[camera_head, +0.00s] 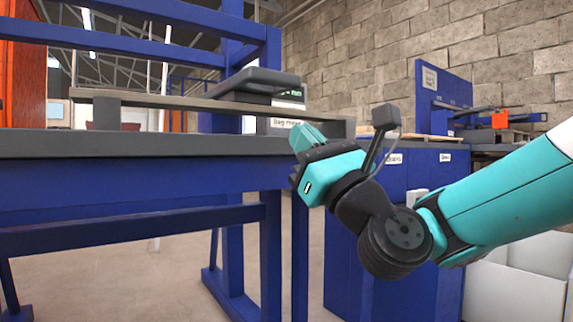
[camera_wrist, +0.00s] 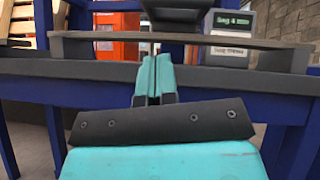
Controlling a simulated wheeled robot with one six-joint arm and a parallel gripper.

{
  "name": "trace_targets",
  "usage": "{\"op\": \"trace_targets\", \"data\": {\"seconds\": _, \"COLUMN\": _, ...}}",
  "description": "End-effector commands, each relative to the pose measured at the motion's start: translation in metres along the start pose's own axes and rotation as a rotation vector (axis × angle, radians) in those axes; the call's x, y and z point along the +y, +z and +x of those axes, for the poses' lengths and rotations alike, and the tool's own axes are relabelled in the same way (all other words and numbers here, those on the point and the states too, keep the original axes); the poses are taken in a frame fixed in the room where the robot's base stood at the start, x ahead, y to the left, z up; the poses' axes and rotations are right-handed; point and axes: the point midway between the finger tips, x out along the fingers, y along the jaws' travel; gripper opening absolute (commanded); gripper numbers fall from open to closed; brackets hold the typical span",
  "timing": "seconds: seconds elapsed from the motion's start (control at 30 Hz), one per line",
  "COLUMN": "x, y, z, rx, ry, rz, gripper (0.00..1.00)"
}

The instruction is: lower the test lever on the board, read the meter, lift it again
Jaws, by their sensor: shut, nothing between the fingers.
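My gripper (camera_head: 308,137) is shut and empty in front of the blue bench's edge, at the middle of the head view. The wrist view shows its two teal fingers (camera_wrist: 152,78) together, below a raised grey board (camera_wrist: 110,42). A meter-like box (camera_head: 290,95) with green text stands behind this board, partly hidden. In the wrist view its screen (camera_wrist: 232,20) seems to start with "Bag 4"; the rest is unclear. A white label (camera_wrist: 229,51) below it seems to say "Bag meter". A dark grey slab (camera_head: 258,82) lies over the board. I cannot pick out a test lever.
The grey benchtop (camera_head: 120,143) runs across the left, with blue posts and rails around it. A blue cabinet (camera_head: 345,255) stands close behind my arm. A blue panel (camera_head: 445,90) and an orange part (camera_head: 500,119) are at the back right. White bins (camera_head: 515,290) stand lower right.

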Motion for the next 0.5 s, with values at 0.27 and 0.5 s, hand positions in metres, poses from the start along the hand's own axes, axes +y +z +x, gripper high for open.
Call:
{"op": "trace_targets", "data": {"seconds": 0.27, "x": -0.01, "y": -0.031, "z": -0.025, "rx": -0.051, "ry": -0.104, "rz": 0.162, "gripper": 0.0}}
{"op": "trace_targets", "data": {"seconds": 0.5, "x": -0.015, "y": -0.024, "z": 0.001, "rx": -0.053, "ry": -0.11, "rz": 0.17, "gripper": 0.0}}
